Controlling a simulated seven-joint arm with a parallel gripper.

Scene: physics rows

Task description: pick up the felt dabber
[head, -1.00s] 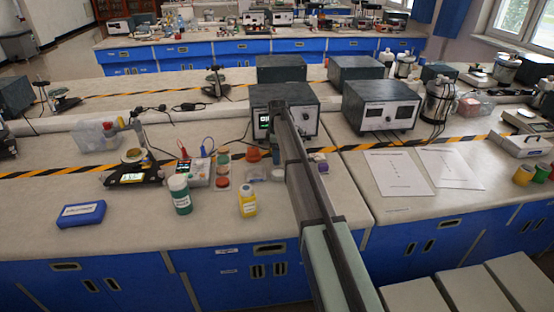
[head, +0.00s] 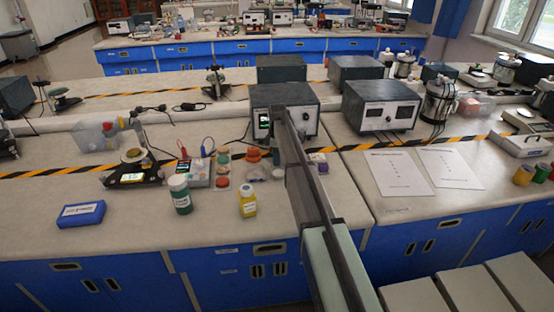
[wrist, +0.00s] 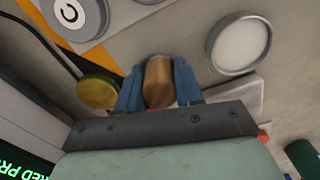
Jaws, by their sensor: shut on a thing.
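In the wrist view, my gripper (wrist: 158,88) has its two blue fingers on either side of a brown, rounded piece (wrist: 158,80), apparently the felt dabber. The fingers are shut on it. Its lower part is hidden behind the gripper body, and I cannot tell whether it touches the surface below. In the head view my arm crosses the bench, and I cannot make out the fingertips or the dabber there.
A round white dish with a grey rim (wrist: 240,43) lies right of the fingers in the wrist view, and a yellow disc (wrist: 97,92) close to the left. In the head view, a green-labelled bottle (head: 180,195), a yellow bottle (head: 248,200) and a blue box (head: 81,214) stand left of my arm.

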